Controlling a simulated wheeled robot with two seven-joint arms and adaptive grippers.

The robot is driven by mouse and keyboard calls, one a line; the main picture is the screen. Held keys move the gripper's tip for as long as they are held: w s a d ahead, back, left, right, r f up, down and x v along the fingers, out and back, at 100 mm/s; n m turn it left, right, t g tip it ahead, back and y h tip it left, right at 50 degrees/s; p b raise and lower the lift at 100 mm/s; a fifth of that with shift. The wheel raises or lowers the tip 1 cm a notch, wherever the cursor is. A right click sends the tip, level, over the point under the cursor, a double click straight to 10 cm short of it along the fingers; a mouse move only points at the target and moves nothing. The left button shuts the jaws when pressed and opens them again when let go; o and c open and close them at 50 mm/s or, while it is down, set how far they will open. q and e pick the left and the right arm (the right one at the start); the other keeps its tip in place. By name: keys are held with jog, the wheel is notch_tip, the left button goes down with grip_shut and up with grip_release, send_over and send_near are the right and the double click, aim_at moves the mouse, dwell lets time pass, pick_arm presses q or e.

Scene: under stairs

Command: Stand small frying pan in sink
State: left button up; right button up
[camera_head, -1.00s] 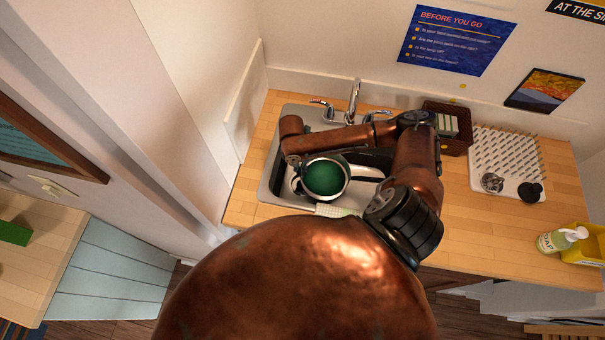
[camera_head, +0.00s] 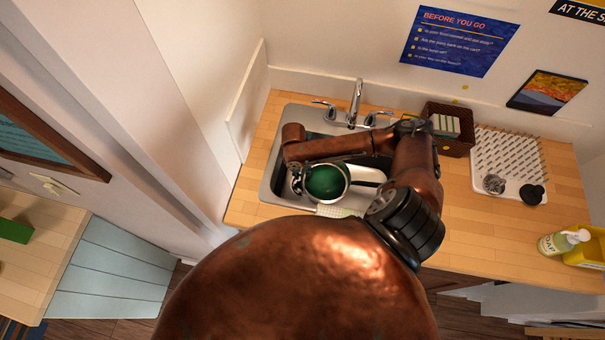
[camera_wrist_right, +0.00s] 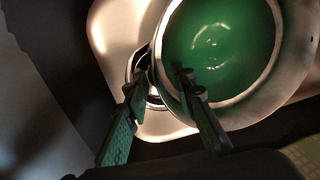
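The small frying pan (camera_head: 327,182), green inside with a pale rim, sits in the steel sink (camera_head: 270,180), slightly tilted. In the right wrist view the pan (camera_wrist_right: 225,45) fills the upper right. My right gripper (camera_wrist_right: 160,75) is at the pan's left edge, its two fingers apart. One finger is over the green inside and the other is outside the rim; contact is not clear. The sink floor (camera_wrist_right: 105,25) is behind the left finger. No handle is clearly visible. My left gripper is not in view.
The tap (camera_head: 356,100) stands behind the sink. On the wooden counter to the right are a brown basket (camera_head: 455,140), a white peg rack (camera_head: 510,150) and a soap bottle (camera_head: 560,241). A wall rises close on the sink's left. Bare counter lies in front of the rack.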

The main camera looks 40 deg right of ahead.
notch_tip(320, 180, up, 12)
jog(key=w, duration=0.1)
jog(key=shift+a+r+p, duration=0.15)
jog(key=shift+a+p, duration=0.15)
jog(key=shift+a, duration=0.15)
dwell(0.3)
